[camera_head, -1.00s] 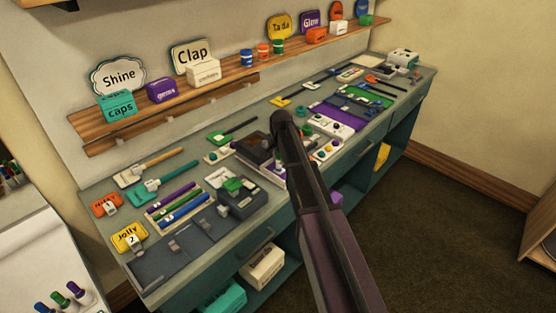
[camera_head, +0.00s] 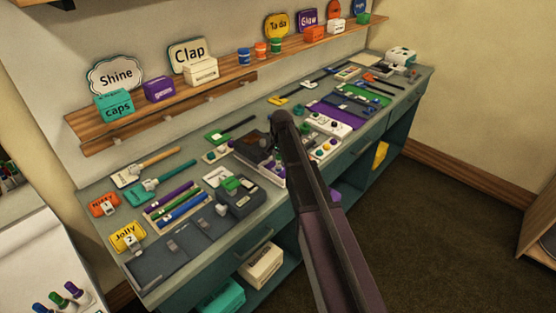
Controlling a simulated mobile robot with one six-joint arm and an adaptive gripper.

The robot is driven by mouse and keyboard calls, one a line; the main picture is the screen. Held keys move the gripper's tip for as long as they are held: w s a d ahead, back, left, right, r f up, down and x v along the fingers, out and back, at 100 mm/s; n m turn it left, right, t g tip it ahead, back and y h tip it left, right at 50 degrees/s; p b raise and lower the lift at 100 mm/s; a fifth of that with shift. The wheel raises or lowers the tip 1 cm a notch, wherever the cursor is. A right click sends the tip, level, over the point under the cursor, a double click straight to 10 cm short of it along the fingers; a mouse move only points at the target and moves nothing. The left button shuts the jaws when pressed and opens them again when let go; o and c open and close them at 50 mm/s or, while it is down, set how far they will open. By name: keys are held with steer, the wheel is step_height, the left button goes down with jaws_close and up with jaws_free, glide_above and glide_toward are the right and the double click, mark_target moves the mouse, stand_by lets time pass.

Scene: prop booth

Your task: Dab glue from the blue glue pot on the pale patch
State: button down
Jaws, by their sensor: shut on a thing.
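My arm comes up from the bottom right over the bench. My gripper (camera_head: 274,138) is at its far end, mostly hidden by my dark wrist, low over a dark board in a pale tray (camera_head: 268,173). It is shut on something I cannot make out. The blue pot is above and beyond it, well apart. I cannot tell which surface is the pale patch; my arm hides part of this area.
Brushes (camera_head: 150,167), a tray of coloured sticks (camera_head: 155,216), a dark box (camera_head: 241,196) and button panels (camera_head: 328,123) crowd the bench (camera_head: 222,247). Signs and small boxes line the shelf. Open floor (camera_head: 450,240) lies to the right.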

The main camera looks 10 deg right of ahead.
steer(key=shift+w+a, duration=0.35)
steer(key=shift+w, duration=0.15)
stand_by(2.4)
steer(key=shift+s+d, duration=0.35)
steer(key=shift+s, duration=0.2)
stand_by(2.8)
steer(key=shift+w+a, duration=0.15)
steer(key=shift+w, duration=0.15)
stand_by(0.4)
steer(key=shift+r+p, duration=3.55)
